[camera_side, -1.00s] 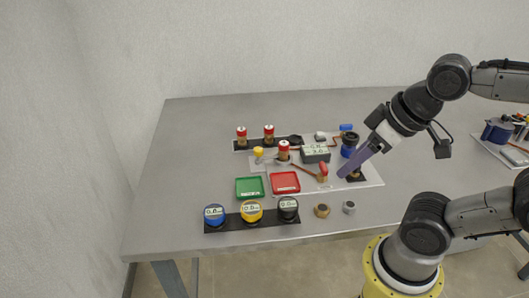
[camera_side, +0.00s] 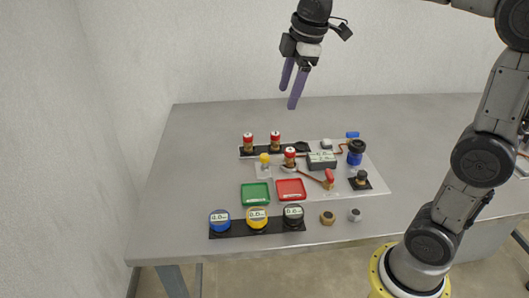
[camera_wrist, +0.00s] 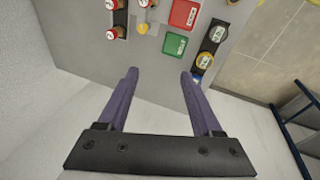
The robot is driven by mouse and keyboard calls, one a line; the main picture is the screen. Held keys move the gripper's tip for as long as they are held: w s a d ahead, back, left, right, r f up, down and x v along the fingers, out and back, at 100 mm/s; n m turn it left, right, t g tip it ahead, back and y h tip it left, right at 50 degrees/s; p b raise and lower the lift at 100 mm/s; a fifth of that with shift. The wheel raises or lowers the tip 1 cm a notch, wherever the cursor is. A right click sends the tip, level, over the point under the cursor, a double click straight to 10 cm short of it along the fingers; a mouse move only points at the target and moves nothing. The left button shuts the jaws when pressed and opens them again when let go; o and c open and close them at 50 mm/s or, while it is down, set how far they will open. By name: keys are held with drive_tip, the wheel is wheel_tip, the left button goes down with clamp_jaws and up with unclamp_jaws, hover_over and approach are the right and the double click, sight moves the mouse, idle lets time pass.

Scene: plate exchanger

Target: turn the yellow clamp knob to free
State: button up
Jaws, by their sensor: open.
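The yellow clamp knob (camera_side: 265,158) stands on the pale plate at the left end of the fixture, beside a red-capped brass part (camera_side: 290,156). The knob also shows in the wrist view (camera_wrist: 143,28), near the top, small. My gripper (camera_side: 291,98) is raised high above the back of the table, well away from the knob, with its purple fingers pointing down. In the wrist view the two fingers (camera_wrist: 160,75) are apart with nothing between them. Which way the knob is turned is too small to tell.
Two red-capped parts (camera_side: 262,142) stand on a black strip behind the knob. Green (camera_side: 255,194) and red (camera_side: 291,190) trays lie in front. Blue, yellow and black gauges (camera_side: 257,217) line the front edge. A grey box (camera_side: 321,160) and a dark blue cylinder (camera_side: 356,150) stand right.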

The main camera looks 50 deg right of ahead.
drive_tip(key=w+d+f+g, duration=0.25)
drive_tip(key=w+f, duration=0.35)
drive_tip(key=w, duration=0.3)
approach(264, 155)
drive_tip(key=shift+g, duration=0.25)
drive_tip(key=f, duration=0.8)
drive_tip(key=shift+w+d+f, duration=0.1)
drive_tip(key=shift+w+f, duration=0.15)
drive_tip(key=shift+f, duration=0.15)
clamp_jaws()
